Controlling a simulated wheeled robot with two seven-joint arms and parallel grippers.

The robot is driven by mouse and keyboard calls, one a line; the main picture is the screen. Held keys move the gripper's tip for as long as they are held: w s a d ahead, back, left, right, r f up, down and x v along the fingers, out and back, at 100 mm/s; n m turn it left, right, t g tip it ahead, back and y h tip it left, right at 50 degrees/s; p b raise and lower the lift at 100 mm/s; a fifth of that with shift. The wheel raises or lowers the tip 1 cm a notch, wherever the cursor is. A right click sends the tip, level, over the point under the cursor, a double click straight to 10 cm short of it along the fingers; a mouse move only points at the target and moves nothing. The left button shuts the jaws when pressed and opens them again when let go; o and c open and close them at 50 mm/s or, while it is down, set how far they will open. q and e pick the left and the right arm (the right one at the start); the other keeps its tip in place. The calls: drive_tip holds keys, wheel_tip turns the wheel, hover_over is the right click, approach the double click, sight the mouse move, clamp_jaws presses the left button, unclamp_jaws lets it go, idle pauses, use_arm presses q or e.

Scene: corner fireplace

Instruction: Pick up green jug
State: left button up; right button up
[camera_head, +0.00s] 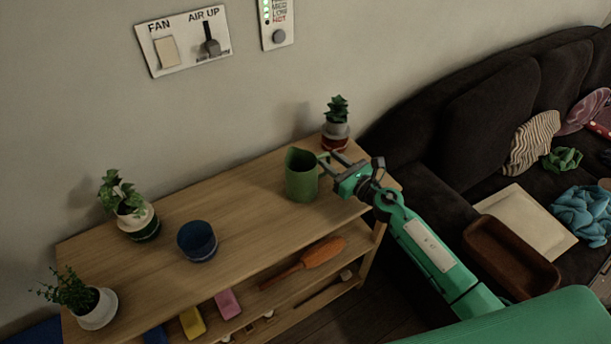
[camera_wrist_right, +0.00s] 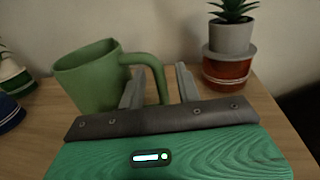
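The green jug (camera_head: 301,175) stands upright on the wooden shelf top, toward its right end. In the right wrist view the jug (camera_wrist_right: 92,78) is left of centre, its handle pointing right toward my gripper. My right gripper (camera_head: 328,160) reaches in from the right, beside the handle. Nothing is clamped. My left gripper is not in view.
A succulent in a grey and red pot (camera_head: 336,128) stands close behind the gripper. A blue pot (camera_head: 197,241) and potted plants (camera_head: 128,208) stand further left on the shelf top (camera_head: 245,213). A dark sofa (camera_head: 480,110) is at the right. An orange object (camera_head: 318,254) lies on the lower shelf.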

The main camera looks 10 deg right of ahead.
drive_tip(key=shift+x, duration=0.85)
clamp_jaws()
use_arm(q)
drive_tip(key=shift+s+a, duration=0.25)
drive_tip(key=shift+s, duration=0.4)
use_arm(e)
drive_tip(key=shift+r, duration=0.1)
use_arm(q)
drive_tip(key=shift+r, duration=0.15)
use_arm(e)
drive_tip(key=shift+r, duration=0.1)
